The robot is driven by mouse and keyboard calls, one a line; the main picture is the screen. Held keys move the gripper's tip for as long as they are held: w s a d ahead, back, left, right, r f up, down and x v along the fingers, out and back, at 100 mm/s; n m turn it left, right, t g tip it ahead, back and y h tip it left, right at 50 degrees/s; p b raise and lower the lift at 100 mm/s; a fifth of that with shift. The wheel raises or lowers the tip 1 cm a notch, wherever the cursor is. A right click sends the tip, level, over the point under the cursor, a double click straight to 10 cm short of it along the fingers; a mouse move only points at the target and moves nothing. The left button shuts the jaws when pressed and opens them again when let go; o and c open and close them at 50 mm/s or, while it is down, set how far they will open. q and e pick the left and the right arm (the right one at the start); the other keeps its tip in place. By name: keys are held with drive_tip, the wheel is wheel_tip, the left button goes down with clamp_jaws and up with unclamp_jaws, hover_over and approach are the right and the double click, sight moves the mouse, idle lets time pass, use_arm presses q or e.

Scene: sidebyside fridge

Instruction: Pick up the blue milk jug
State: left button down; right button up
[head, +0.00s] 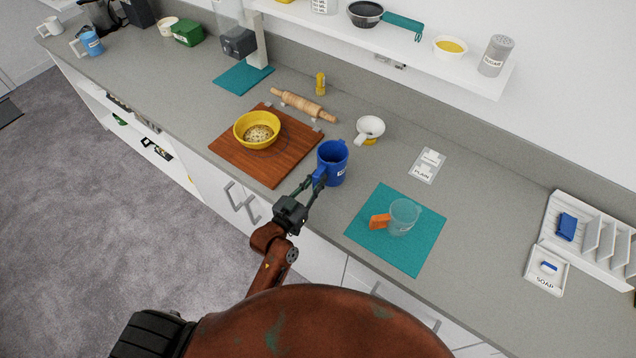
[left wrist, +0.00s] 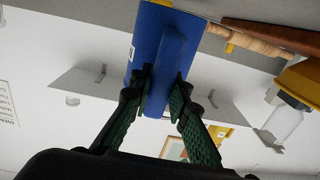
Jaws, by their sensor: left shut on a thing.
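The blue milk jug (head: 333,163) is upright near the front of the grey counter, just right of the wooden board. My left gripper (head: 313,185) reaches it from the front and is shut on its handle. In the left wrist view, the two green-padded fingers of the left gripper (left wrist: 163,92) sit on either side of the blue handle, with the jug body (left wrist: 147,45) behind it. I cannot tell whether the jug's base touches the counter. My right gripper is not in view.
Left of the jug is the wooden board (head: 227,158) with a yellow bowl (head: 243,124). A rolling pin (head: 305,106) and a white cup (head: 370,127) stand behind. On the right, a teal mat (head: 400,254) holds a clear cup with an orange handle (head: 404,216). A shelf (head: 440,62) hangs above.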

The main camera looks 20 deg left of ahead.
use_arm(q)
drive_tip(key=s+d+r, duration=0.2)
drive_tip(key=s+r, duration=0.8)
drive_tip(key=s, duration=0.3)
drive_tip(key=shift+s+d+r+p, duration=0.2)
drive_tip(key=shift+s+r+p, duration=0.1)
drive_tip(key=shift+s, duration=0.1)
